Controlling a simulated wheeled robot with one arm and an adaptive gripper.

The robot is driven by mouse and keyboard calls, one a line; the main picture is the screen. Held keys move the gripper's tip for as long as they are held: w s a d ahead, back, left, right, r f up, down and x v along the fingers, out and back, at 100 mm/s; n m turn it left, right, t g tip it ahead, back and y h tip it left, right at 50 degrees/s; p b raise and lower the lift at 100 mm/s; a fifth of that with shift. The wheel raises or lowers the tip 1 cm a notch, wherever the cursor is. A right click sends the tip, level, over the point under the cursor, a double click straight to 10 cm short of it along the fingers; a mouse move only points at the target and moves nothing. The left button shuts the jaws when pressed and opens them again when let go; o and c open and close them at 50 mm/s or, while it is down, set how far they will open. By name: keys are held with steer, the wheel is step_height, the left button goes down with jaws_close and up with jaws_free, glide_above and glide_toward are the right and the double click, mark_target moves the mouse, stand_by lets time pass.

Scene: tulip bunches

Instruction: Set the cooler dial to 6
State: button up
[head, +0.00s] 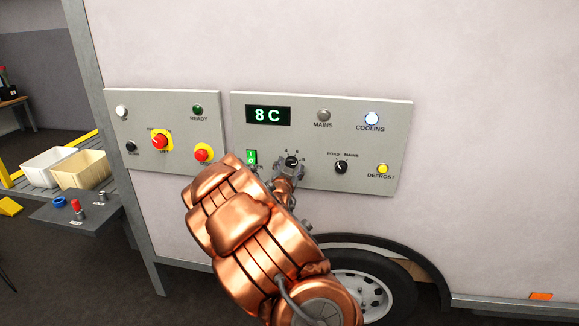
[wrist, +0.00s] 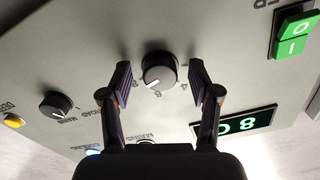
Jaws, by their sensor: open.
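The cooler dial (wrist: 158,70) is a round black knob on the grey right-hand panel, with numbers around it. In the wrist view, which is upside down, its white mark points between the 6 and the 8. In the head view the dial (head: 292,161) shows just above my gripper (head: 288,170). My gripper (wrist: 160,76) is open, with one finger on each side of the dial and a visible gap at both sides. The green display (head: 268,115) reads 8 C. Part of the number ring is hidden by the fingers.
A green rocker switch (head: 252,157) is close left of the dial. The road/mains knob (head: 341,167), yellow defrost button (head: 382,169) and lit cooling lamp (head: 371,119) are to the right. Red emergency-type knobs (head: 159,141) are on the left panel. A wheel (head: 375,288) is below.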

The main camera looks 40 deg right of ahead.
steer(key=shift+c, duration=0.2)
steer(key=c, duration=1.1)
steer(key=shift+f+n+b, duration=0.1)
steer(key=shift+n+b, duration=0.2)
steer(key=shift+b, duration=0.25)
steer(key=n+b, duration=0.3)
steer(key=shift+f, duration=0.1)
steer(key=n+b, duration=0.3)
steer(key=n, duration=0.3)
steer(key=shift+s, duration=0.1)
steer(key=shift+r, duration=0.2)
steer(key=o, duration=1.1)
